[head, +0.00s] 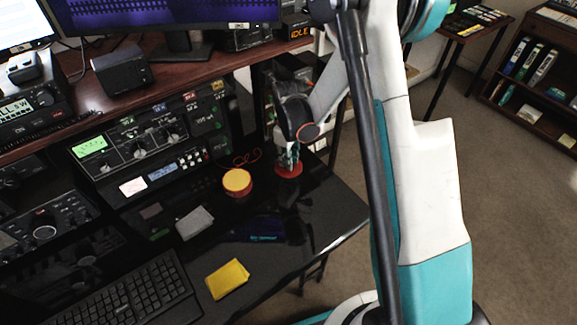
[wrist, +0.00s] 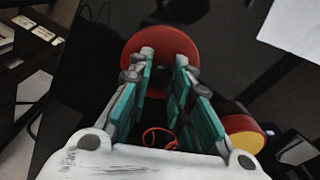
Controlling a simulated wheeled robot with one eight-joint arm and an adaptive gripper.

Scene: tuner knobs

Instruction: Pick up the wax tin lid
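The wax tin lid, a flat red disc (head: 289,171), lies on the glossy black desk beside the tin. In the wrist view the lid (wrist: 160,38) is at the top centre, wider than the gap between my fingers. My gripper (wrist: 164,57) has its two teal fingers apart, with their tips over the lid's face. Whether they touch it I cannot tell. In the head view my gripper (head: 289,162) points down at the lid and hides part of it. The open wax tin (head: 237,183), red with yellow wax, stands left of the lid; it also shows in the wrist view (wrist: 243,134).
An orange-red cord (head: 247,157) lies behind the tin. A grey cloth (head: 194,223), a yellow cloth (head: 227,279) and a keyboard (head: 130,299) lie nearer the front. Radio equipment (head: 150,150) stands at the left. The black desk (head: 335,205) is bare to the lid's right.

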